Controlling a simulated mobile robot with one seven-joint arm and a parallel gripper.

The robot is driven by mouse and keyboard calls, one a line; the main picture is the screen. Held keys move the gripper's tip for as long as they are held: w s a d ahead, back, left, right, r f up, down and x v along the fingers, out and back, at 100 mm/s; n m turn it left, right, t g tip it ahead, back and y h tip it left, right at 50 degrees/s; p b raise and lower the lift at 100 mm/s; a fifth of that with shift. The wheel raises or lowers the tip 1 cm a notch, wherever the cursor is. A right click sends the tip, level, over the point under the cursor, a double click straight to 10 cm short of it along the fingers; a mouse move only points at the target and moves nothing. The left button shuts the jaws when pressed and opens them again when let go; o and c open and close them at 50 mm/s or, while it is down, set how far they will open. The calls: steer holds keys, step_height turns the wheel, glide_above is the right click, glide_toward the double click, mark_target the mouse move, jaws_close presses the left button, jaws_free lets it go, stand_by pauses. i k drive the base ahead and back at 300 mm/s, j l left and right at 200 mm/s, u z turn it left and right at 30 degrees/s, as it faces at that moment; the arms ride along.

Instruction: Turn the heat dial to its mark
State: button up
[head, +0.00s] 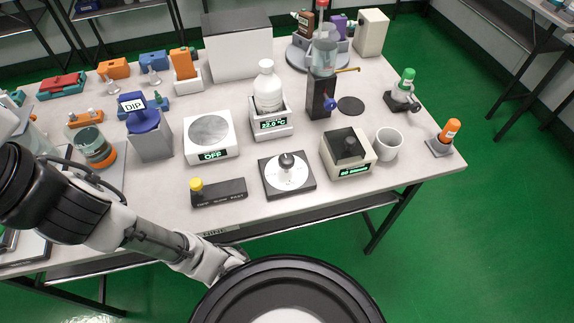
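A dial with a dark round knob (287,161) on a white disc (282,180) sits on a black square base (268,188) near the front edge of the bench, in the head view. It looks like the heat dial. Its mark and pointer are too small to read. Behind it, a white bottle (267,88) stands in a white holder (281,130) whose green display seems to read 22.0 °C. My arm reaches from the left to below the bench's front edge. My gripper is not visible; the arm's end passes out of sight near my round black body part.
A black box with a yellow button (218,193) stands left of the dial, and a box with a dark top (348,156) stands right. Behind are a plate unit reading OFF (210,140) and a black stand (320,97). A white mug (388,144) is further right.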

mark_target(286, 160)
steer(key=k+j+u, duration=0.2)
steer(key=k+j, duration=0.15)
steer(key=j, duration=0.3)
steer(key=k+j, duration=0.15)
steer(key=j, duration=0.2)
steer(key=k+j+u, duration=0.15)
steer(key=j, duration=0.15)
steer(key=i, duration=0.5)
